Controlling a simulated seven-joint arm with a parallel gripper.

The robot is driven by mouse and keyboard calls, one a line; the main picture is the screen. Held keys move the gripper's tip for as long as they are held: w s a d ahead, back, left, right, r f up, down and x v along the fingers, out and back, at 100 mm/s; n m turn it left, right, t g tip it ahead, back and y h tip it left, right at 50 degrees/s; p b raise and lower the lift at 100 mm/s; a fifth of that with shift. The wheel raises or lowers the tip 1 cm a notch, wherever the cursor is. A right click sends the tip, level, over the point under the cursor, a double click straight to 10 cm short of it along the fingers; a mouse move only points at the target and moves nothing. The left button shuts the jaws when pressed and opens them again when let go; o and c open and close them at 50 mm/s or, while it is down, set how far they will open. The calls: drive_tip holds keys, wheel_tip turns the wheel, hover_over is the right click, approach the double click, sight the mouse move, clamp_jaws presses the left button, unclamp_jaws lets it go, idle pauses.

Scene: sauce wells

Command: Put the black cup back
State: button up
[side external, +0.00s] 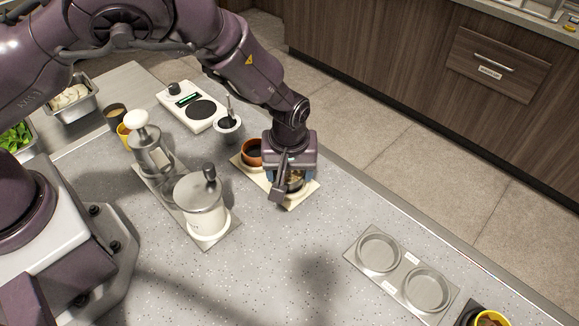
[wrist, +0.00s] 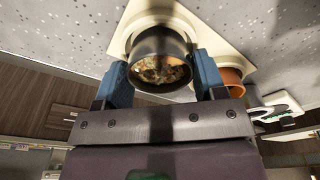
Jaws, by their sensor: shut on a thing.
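The black cup (wrist: 160,48) holds a chunky brown and tan filling. My gripper (side external: 291,178) is shut on it, with the blue fingers on either side of the cup in the wrist view (wrist: 163,72). The cup is over the right end of the cream tray (side external: 262,182), at a round well whose pale rim shows around it in the wrist view. I cannot tell whether the cup touches the well floor. A terracotta cup (side external: 253,153) with dark contents sits in the tray's other end. My gripper hides most of the black cup in the side view.
A steel plate with two empty round wells (side external: 380,281) lies at the right. A yellow cup (side external: 491,318) is at the bottom right corner.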

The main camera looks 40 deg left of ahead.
drive_tip(key=shift+f, duration=0.35)
idle(0.4)
drive_tip(key=o, duration=1.1)
wheel_tip(320, 180, up, 8)
